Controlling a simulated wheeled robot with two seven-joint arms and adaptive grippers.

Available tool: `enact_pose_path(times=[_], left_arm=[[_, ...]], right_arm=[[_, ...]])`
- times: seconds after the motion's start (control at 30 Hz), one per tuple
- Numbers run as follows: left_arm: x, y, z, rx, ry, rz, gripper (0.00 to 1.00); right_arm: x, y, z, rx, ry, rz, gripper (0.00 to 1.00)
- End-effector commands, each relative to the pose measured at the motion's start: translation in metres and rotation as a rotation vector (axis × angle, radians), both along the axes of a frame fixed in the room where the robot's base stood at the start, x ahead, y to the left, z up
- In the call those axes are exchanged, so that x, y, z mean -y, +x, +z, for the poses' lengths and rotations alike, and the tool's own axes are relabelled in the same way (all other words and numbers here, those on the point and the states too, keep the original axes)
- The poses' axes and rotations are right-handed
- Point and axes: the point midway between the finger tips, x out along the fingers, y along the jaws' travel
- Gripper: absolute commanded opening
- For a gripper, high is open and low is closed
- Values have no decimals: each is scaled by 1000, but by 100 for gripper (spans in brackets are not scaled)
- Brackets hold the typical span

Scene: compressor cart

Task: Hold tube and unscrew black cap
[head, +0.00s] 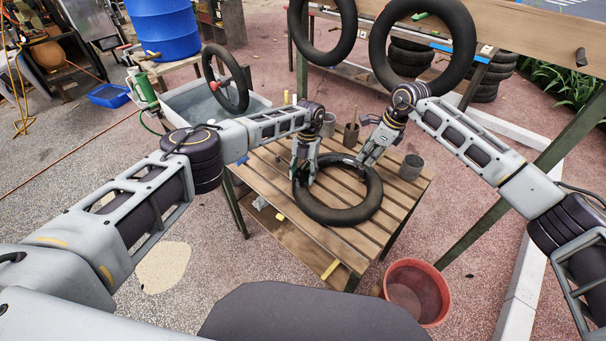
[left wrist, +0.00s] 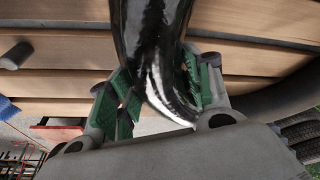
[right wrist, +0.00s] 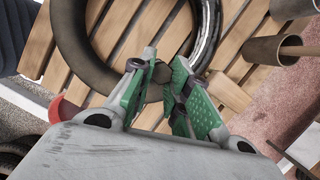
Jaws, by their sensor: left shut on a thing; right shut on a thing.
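The black tube (head: 337,214) lies as a ring on the slatted wooden table in the head view. My left gripper (head: 303,178) is shut on the tube's left side; in the left wrist view the glossy tube (left wrist: 155,50) sits between its green pads. My right gripper (head: 367,161) is at the tube's upper right side. In the right wrist view its green pads (right wrist: 165,95) are closed on a small dark piece, apparently the black cap (right wrist: 161,72), beside the tube's inner edge. The pads hide most of the cap and valve stem.
The slatted table (head: 270,170) holds a grey cup (head: 411,167) on the right, another cup (head: 328,124) and a brush pot (head: 351,136) behind. A red bucket (head: 417,292) stands at the front right. A water basin (head: 183,105) is at the back left. Tubes (head: 460,30) hang behind.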

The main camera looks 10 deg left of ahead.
Motion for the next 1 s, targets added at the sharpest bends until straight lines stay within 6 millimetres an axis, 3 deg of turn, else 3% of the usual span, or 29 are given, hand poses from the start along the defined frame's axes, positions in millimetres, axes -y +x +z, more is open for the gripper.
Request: enact_pose_path(times=[0.63, 1.0], left_arm=[[2, 0, 0, 0, -3, 1, 17], [2, 0, 0, 0, -3, 1, 17]], right_arm=[[-2, 1, -1, -5, 0, 261, 0], [-2, 1, -1, -4, 1, 283, 0]])
